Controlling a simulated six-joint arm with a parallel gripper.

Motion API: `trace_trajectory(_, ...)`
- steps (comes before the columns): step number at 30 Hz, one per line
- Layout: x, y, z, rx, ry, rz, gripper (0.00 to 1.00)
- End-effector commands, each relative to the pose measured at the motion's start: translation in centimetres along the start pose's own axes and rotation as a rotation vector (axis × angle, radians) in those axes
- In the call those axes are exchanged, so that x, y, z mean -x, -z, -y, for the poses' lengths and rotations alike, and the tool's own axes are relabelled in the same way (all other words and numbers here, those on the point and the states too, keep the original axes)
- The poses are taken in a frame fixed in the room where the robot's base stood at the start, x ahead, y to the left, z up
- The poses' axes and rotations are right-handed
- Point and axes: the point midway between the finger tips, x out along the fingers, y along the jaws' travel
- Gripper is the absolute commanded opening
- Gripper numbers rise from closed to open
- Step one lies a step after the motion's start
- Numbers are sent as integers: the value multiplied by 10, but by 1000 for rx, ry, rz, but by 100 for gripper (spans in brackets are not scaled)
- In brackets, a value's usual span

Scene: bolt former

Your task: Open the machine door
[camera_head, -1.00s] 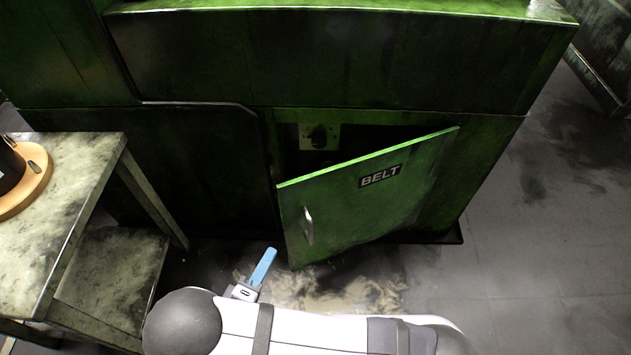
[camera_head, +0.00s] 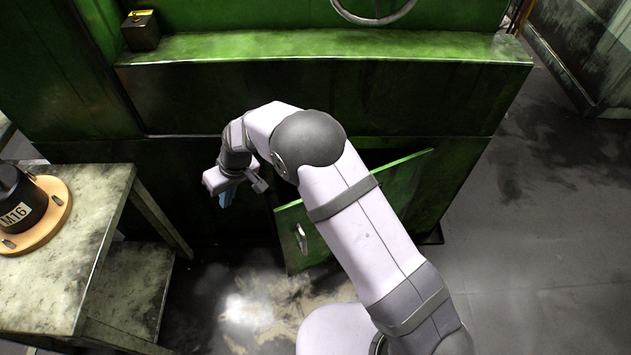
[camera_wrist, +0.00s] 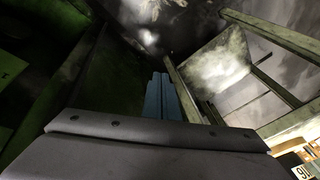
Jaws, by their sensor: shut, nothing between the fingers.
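The green machine door (camera_head: 290,248) stands partly open, swung out from the lower front of the machine. Its silver handle (camera_head: 301,237) shows near its left edge. My arm hides the middle of the door and its label. My gripper (camera_head: 227,199), with blue fingers, is left of the door's free edge and apart from the handle, pointing down. The blue fingers are together and empty; they also show in the wrist view (camera_wrist: 162,97).
The green machine body (camera_head: 330,85) fills the back. A worn table (camera_head: 90,215) with a lower shelf stands at left, holding a black part marked M16 (camera_head: 22,208) on a round wooden base. Floor at right is clear.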

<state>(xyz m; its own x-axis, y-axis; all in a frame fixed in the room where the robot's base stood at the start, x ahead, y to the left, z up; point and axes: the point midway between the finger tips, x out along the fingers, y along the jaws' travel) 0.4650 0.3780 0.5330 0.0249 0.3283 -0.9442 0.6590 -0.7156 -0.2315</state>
Motion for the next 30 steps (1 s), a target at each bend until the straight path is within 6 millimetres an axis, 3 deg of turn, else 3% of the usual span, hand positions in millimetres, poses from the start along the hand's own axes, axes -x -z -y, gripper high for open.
trace_trajectory(1,31,-4,-23,-34,-15,53,0)
trace_trajectory(6,102,-40,-91,-153,-99,247,0)
trace_trajectory(9,137,-60,-121,-221,-154,334,0)
trace_trajectory(13,168,-80,-146,-286,-207,409,0)
trace_trajectory(20,182,-90,-158,-319,-236,447,0)
trace_trajectory(30,159,-102,-160,-317,-233,449,0)
